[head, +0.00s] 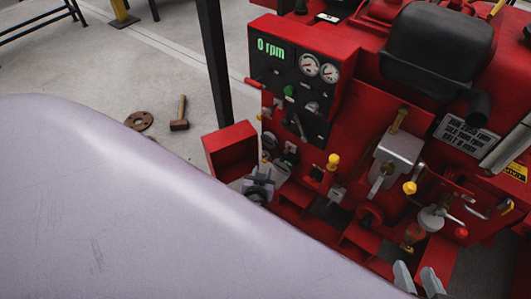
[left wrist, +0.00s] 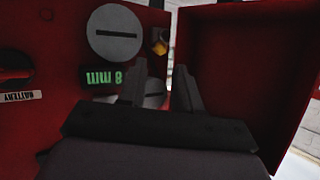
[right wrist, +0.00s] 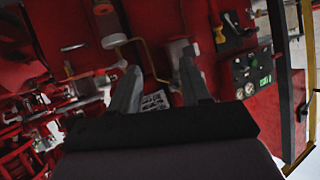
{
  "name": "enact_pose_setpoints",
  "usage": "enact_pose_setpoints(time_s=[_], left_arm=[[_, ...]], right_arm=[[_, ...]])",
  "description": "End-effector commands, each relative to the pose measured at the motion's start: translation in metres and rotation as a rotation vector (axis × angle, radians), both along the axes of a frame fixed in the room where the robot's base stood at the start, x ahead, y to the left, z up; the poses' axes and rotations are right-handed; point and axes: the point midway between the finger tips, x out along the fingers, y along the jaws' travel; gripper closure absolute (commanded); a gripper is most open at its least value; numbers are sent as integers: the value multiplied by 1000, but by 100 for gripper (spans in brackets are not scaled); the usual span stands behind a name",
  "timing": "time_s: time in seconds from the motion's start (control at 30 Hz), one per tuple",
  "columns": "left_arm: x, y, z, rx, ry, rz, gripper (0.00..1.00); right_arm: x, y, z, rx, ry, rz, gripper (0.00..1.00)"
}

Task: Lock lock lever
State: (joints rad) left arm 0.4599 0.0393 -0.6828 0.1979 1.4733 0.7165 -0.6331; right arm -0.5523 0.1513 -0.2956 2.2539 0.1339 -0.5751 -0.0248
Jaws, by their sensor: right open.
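The red pumpset (head: 352,100) carries several levers, and I cannot tell for certain which is the lock lever. A grey lever (head: 299,126) slants on the dark gauge panel, and yellow-knobbed levers (head: 333,162) stand lower down. My left gripper (head: 258,183) is low beside the panel, its fingers apart and empty. In the left wrist view, a slotted grey disc (left wrist: 115,33) and a green display (left wrist: 104,77) lie beyond its fingers. My right gripper (head: 418,280) is open and empty at the bottom right, below a red-knobbed lever (head: 461,233).
A black tank (head: 438,45) and a grey box with a handle (head: 397,158) sit on the pumpset. A dark post (head: 214,65) stands left of it. A hammer (head: 180,114) and rusty flange (head: 139,120) lie on the floor. A pale surface hides the lower left.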

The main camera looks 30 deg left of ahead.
Motion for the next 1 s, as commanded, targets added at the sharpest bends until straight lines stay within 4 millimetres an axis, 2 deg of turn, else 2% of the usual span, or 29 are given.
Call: enact_pose_setpoints(time_s=[0.03,0.3,0.6,0.93,0.97,1.0], left_arm=[[6,3,-7,2,-2,0,67],[32,16,-19,1,-3,0,67],[48,23,-23,0,-2,0,67],[49,24,-22,0,-1,0,67],[49,24,-22,0,-1,0,70],[49,24,-22,0,-1,0,83]], right_arm=[[4,8,-3,36,-7,9,53],[10,28,-9,169,-5,48,53],[10,30,-8,187,-36,59,53],[10,31,-6,190,-41,61,53],[10,31,-6,190,-41,61,53],[10,31,-6,190,-41,61,53]])
